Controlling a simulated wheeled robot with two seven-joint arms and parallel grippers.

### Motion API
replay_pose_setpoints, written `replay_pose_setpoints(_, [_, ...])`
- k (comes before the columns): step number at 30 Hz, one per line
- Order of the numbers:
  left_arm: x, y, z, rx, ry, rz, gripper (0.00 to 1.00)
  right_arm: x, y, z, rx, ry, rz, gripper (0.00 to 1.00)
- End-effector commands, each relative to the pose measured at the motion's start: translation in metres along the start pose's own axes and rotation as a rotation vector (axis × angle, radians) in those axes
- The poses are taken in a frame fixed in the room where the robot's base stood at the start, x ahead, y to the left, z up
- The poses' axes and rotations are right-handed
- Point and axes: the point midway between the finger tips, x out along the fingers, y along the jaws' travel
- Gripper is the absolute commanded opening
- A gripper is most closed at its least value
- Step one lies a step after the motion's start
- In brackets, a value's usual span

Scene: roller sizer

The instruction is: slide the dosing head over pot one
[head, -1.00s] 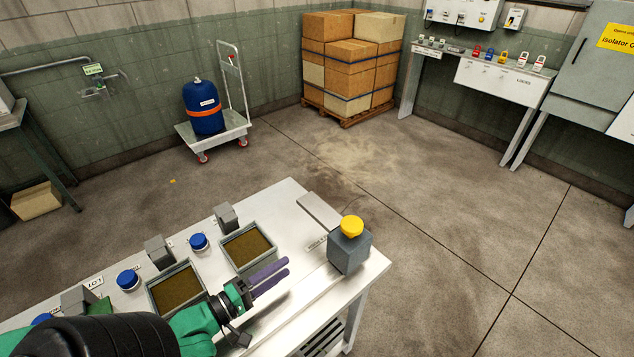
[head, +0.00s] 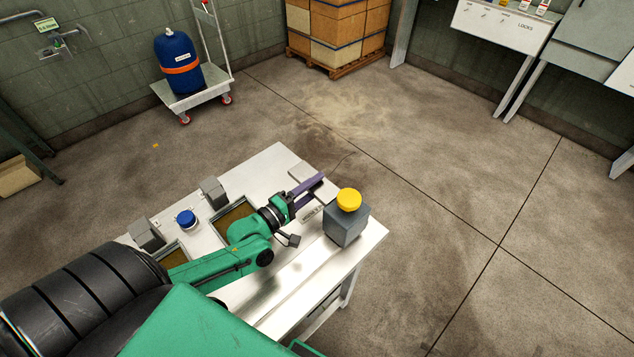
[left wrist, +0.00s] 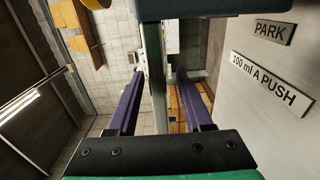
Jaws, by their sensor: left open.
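The dosing head, a grey block with a yellow push knob (head: 347,222), stands at the right end of the white bench (head: 270,163). My left gripper (head: 318,190), with purple fingers, is open just behind and left of it, apart from its knob. In the left wrist view the two fingers (left wrist: 157,95) are spread, with a grey upright strip between them; I cannot tell whether they touch it. Two square pots with brown fill show, one partly under my wrist (head: 232,216) and one partly behind my arm (head: 172,256). I cannot tell which is pot one.
Grey blocks (head: 212,193) and a blue knob (head: 186,219) line the bench's far-left side. A flat pale plate (head: 303,172) lies behind the gripper. PARK (left wrist: 273,28) and "100 ml A PUSH" (left wrist: 268,82) labels show.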

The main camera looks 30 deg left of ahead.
Motion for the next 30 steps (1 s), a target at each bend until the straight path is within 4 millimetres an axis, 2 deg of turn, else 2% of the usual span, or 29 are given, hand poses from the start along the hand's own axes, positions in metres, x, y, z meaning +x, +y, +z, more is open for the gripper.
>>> replay_pose_setpoints(3, [0.0089, 0.0006, 0.0000, 0.001, 0.000, 0.000, 0.51, -0.0005, -0.0057, 0.0000, 0.002, 0.000, -0.008, 0.50])
replay_pose_setpoints(10, [0.0094, -0.0001, 0.0003, 0.000, -0.001, -0.001, 0.51, -0.0002, -0.0066, 0.0039, 0.001, -0.007, -0.009, 0.50])
replay_pose_setpoints(14, [0.0092, 0.0000, 0.0002, 0.001, -0.001, -0.001, 0.01, -0.0003, -0.0060, 0.0043, 0.000, -0.008, -0.008, 0.50])
replay_pose_setpoints(30, [0.0088, -0.0006, 0.0007, 0.000, -0.001, -0.002, 0.00, -0.0007, -0.0005, 0.0066, -0.003, -0.012, -0.001, 0.50])
